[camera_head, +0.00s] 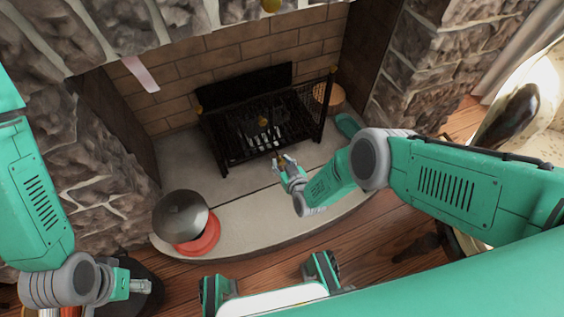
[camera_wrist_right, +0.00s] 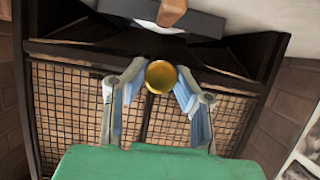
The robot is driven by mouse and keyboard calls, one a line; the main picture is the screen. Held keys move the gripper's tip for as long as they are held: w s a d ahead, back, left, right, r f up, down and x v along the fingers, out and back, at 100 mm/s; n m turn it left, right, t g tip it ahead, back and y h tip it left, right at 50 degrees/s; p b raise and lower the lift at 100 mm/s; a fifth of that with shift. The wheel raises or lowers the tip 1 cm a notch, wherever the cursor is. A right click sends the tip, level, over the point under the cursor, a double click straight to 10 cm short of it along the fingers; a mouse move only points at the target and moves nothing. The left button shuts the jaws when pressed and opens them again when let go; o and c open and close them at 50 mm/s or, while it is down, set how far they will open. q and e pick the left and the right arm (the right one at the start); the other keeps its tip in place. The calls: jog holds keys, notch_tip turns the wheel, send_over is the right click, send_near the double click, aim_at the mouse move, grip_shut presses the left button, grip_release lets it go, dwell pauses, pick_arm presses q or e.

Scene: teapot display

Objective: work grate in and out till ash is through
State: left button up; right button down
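The black grate (camera_head: 262,112) stands in the brick fireplace, with brass-coloured knobs on its frame and grey pieces inside. In the right wrist view its dark frame (camera_wrist_right: 70,52) surrounds a mesh. My right gripper (camera_head: 285,163) is at the grate's front. A round brass knob (camera_wrist_right: 160,76) lies between its fingertips in the right wrist view. The fingers are close on both sides, but I cannot tell whether they press on it. My left gripper (camera_head: 138,286) is low at the left, away from the grate; its finger gap is unclear. I cannot make out ash.
A grey dome (camera_head: 180,214) on a red base (camera_head: 203,239) stands on the pale stone hearth (camera_head: 250,226) at the left. Stone pillars flank the fireplace. A round wooden-looking piece (camera_head: 329,97) is right of the grate. The hearth between dome and grate is clear.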

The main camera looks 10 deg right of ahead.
aim_at(277, 154)
jog(key=shift+w+a+f, duration=0.1)
jog(key=shift+w+a, duration=0.05)
jog(key=shift+w, duration=0.5)
jog(key=shift+w+a+f, duration=0.1)
jog(key=shift+w, duration=0.5)
jog(key=shift+w+a+r, duration=0.1)
jog(key=shift+w+a, duration=0.05)
jog(key=shift+w, duration=0.65)
jog(key=c, duration=1.3)
grip_release()
jog(key=shift+w, duration=0.1)
jog(key=shift+r, duration=0.1)
jog(key=shift+v, duration=5.9)
